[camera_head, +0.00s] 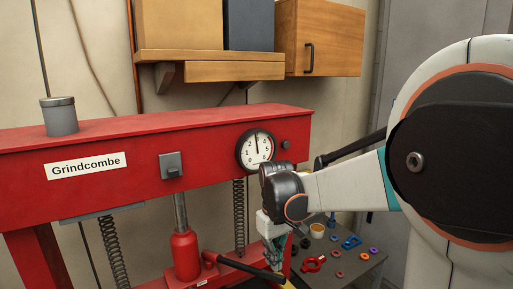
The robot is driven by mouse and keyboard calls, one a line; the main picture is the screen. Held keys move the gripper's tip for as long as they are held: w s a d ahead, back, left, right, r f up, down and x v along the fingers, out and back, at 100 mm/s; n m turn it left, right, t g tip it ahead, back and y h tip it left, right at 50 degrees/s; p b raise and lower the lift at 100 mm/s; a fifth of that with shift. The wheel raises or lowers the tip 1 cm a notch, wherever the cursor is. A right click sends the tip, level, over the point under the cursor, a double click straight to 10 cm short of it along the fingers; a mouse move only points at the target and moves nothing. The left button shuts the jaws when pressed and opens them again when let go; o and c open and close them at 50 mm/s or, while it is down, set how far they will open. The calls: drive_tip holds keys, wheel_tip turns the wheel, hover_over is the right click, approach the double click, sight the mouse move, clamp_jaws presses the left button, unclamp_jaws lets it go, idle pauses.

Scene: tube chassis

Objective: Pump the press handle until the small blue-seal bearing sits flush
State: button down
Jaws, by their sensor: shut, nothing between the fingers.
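The red press (45,210) labelled Grindcombe fills the left and middle. Its red jack (186,258) stands under the top beam, with a metal ram above it. The black press handle (240,266) runs from the jack's red socket down and right to a yellow end (288,284) at the bottom edge. My gripper (274,262) is shut and empty, pointing down just above or beside the handle; I cannot tell whether they touch. The small blue-seal bearing at the press cannot be made out; the lower press is out of frame.
A round gauge (256,149) on the beam has its needle near the top. A grey side table (352,268) at right holds several small rings and parts. A wooden shelf (225,71) and cabinet hang above. Coil springs hang below the beam.

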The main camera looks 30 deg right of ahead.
idle(0.4)
wheel_tip(320, 180, up, 5)
drive_tip(key=p, duration=0.3)
idle(0.6)
